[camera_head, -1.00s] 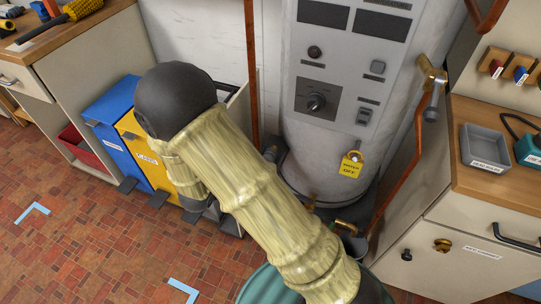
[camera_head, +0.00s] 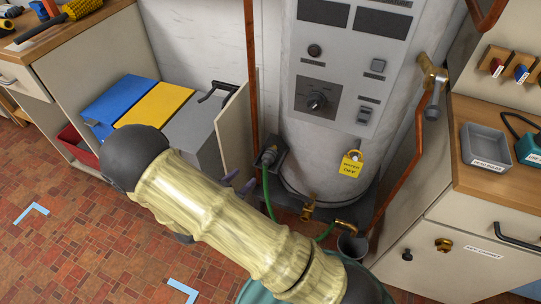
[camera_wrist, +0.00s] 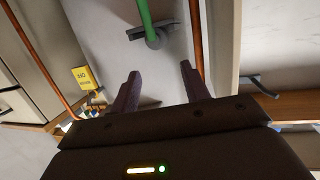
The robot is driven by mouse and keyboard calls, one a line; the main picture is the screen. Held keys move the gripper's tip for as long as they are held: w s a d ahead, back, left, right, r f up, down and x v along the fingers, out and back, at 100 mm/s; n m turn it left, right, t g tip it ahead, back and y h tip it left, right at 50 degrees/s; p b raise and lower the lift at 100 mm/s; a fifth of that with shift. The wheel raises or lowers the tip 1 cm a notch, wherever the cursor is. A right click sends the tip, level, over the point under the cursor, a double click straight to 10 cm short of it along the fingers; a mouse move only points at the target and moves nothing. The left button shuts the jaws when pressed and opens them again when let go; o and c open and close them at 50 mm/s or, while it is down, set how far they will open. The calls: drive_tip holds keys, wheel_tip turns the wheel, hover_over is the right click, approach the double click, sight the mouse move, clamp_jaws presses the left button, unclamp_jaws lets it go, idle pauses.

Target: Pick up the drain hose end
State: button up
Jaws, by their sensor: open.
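The green drain hose (camera_head: 267,196) runs down from a grey end fitting (camera_head: 268,155) that sits in a dark bracket at the left of the white boiler. In the wrist view the green hose (camera_wrist: 146,14) meets a grey round part and dark bracket (camera_wrist: 154,38) at the top. My gripper (camera_head: 239,182) shows its purple fingertips left of and below the fitting, partly hidden by my arm. In the wrist view my gripper (camera_wrist: 160,70) is open and empty, its fingers apart and pointing toward the bracket without touching it.
A copper pipe (camera_head: 251,80) stands close to the bracket. An open cabinet door (camera_head: 237,135) is left of it, beside blue, yellow and grey bins (camera_head: 155,105). A brass drain valve (camera_head: 309,208) and grey cup (camera_head: 352,246) are low at the boiler's front.

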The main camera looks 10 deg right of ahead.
sight(266, 159)
drive_tip(key=b+x, duration=0.1)
drive_tip(key=x, duration=0.7)
drive_tip(key=shift+w+d+f, duration=0.15)
drive_tip(key=shift+w+d, duration=0.05)
drive_tip(key=shift+d, duration=0.05)
drive_tip(key=shift+b+x, duration=0.65)
drive_tip(key=shift+x, duration=2.05)
drive_tip(key=shift+s+f, duration=0.1)
drive_tip(key=shift+s, duration=0.05)
drive_tip(key=c, duration=0.7)
